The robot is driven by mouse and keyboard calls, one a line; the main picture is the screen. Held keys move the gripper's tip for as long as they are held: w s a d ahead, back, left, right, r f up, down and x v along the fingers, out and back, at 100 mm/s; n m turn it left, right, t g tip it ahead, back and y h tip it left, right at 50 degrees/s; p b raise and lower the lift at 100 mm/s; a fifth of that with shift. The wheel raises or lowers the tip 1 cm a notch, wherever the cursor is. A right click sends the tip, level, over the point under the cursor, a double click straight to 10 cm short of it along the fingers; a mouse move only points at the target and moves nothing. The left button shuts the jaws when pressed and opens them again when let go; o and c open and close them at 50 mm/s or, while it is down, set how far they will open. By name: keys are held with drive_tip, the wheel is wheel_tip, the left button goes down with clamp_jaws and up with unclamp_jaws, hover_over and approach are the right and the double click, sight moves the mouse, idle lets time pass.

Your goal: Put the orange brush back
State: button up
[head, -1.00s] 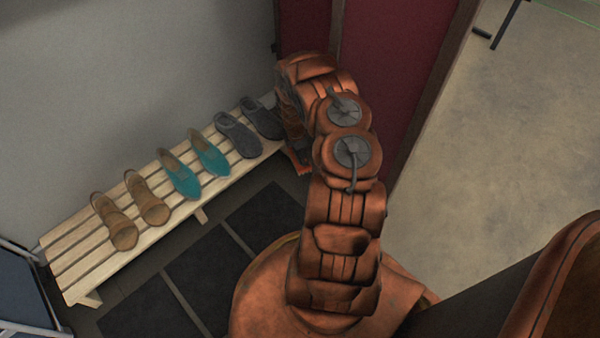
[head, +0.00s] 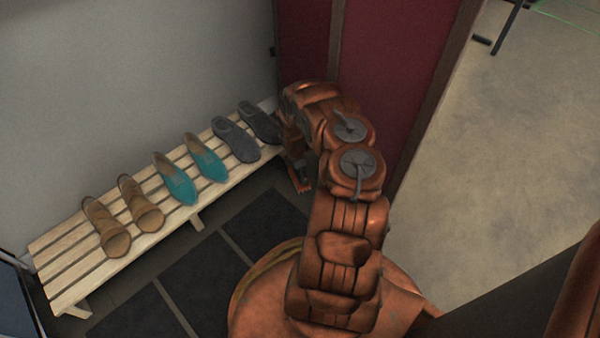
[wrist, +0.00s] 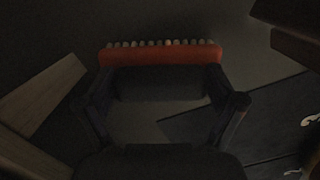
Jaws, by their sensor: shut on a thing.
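The orange brush (wrist: 160,55) shows in the wrist view as an orange bar with a row of pale bristle tufts along its far edge. My gripper (wrist: 160,85) is shut on it, with a dark finger at each side. In the head view my gripper (head: 301,178) is mostly hidden behind my own arm, low by the right end of the bench. A small orange bit at its tip may be the brush. The wrist view is dark, so fine detail is hard to tell.
A slatted wooden bench (head: 70,262) runs along the grey wall. On it stand tan shoes (head: 107,228), teal shoes (head: 175,180) and dark grey slippers (head: 237,139). Dark floor tiles (head: 205,275) lie in front. A dark red panel (head: 390,60) stands behind my arm.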

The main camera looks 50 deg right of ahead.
drive_tip(key=o, duration=1.2)
drive_tip(key=shift+f, duration=0.1)
drive_tip(key=s+a+r+m+g+p, duration=0.1)
drive_tip(key=a+r+m+p, duration=0.15)
drive_tip(key=r, duration=1.15)
drive_tip(key=a+r+m+p, duration=0.1)
drive_tip(key=a+r+p, duration=0.25)
drive_tip(key=r, duration=1.05)
drive_tip(key=s+a+r+m+g, duration=0.1)
drive_tip(key=s+a+r+m, duration=0.15)
drive_tip(key=a+r, duration=0.45)
drive_tip(key=s+a+r+m, duration=0.2)
drive_tip(key=s+a+r, duration=0.25)
drive_tip(key=r, duration=0.35)
drive_tip(key=s+a+r+m, duration=0.1)
drive_tip(key=s+a+r, duration=0.3)
drive_tip(key=s+a, duration=0.2)
drive_tip(key=s+a+r+m, duration=0.2)
drive_tip(key=s+a+r, duration=0.2)
drive_tip(key=s+a, duration=0.3)
drive_tip(key=s+a+r+m+g+y, duration=0.1)
drive_tip(key=s+a+r+m, duration=0.1)
drive_tip(key=s+a+r, duration=0.2)
drive_tip(key=s+a, duration=0.3)
drive_tip(key=s, duration=0.3)
drive_tip(key=shift+s+a, duration=0.2)
drive_tip(key=shift+a, duration=0.05)
